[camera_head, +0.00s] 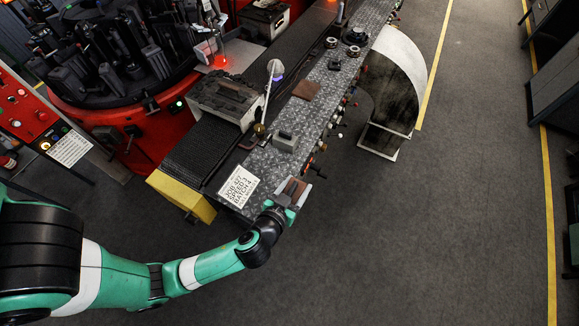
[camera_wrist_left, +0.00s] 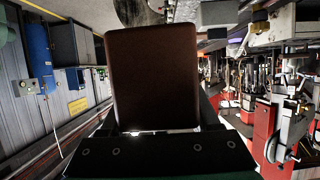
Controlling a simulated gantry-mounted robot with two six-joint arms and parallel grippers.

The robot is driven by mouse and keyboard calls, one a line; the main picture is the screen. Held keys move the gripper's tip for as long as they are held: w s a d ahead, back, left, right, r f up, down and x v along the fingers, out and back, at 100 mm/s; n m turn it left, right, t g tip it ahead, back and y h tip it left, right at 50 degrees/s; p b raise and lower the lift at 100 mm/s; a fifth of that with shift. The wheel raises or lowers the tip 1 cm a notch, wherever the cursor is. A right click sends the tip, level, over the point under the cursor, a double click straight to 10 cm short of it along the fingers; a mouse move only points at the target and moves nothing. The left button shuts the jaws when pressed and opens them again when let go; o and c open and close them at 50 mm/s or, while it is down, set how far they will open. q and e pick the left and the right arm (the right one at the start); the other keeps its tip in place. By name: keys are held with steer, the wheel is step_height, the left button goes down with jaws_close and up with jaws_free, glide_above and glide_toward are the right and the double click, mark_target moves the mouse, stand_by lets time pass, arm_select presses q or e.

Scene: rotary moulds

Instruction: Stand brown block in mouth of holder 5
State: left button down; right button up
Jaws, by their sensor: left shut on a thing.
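My left gripper (camera_head: 291,193) is shut on a brown block (camera_wrist_left: 153,78) at the near end of the metal-topped bench. The block also shows between the jaws in the head view (camera_head: 294,187). In the left wrist view it stands up from the gripper and fills the middle. Several black holders (camera_head: 115,45) stand on the round red-sided rotary table at the upper left, well away from the gripper. I cannot read numbers on them, so I cannot tell which is holder 5. My right gripper is not in view.
The patterned metal bench (camera_head: 262,163) carries a white job card (camera_head: 239,187), a small grey block (camera_head: 285,142), a flat brown piece (camera_head: 306,90) and dark rings. A grey machine block (camera_head: 225,97) and lamp (camera_head: 275,70) stand between gripper and rotary table.

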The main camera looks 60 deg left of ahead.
arm_select(q)
steer(key=shift+d+r+p, duration=0.35)
steer(key=shift+d+p, duration=0.25)
steer(key=shift+d, duration=0.05)
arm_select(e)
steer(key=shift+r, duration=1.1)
arm_select(q)
steer(key=shift+s+a+n+y, duration=0.1)
steer(key=shift+a+n+y, duration=0.25)
steer(key=shift+a, duration=0.6)
steer(key=shift+a+f, duration=0.15)
steer(key=shift+f, duration=0.1)
steer(key=shift+w+f, duration=0.25)
steer(key=w+d+r+m+t+h, duration=0.25)
steer(key=w+d+m+h, duration=0.25)
steer(key=d+m+h, duration=0.4)
steer(key=s+r+n+p, duration=0.1)
steer(key=s+r+p, duration=0.6)
steer(key=r+p, duration=0.5)
steer(key=shift+d+y+p, duration=0.35)
steer(key=shift+y+p, duration=0.1)
steer(key=shift+p, duration=0.7)
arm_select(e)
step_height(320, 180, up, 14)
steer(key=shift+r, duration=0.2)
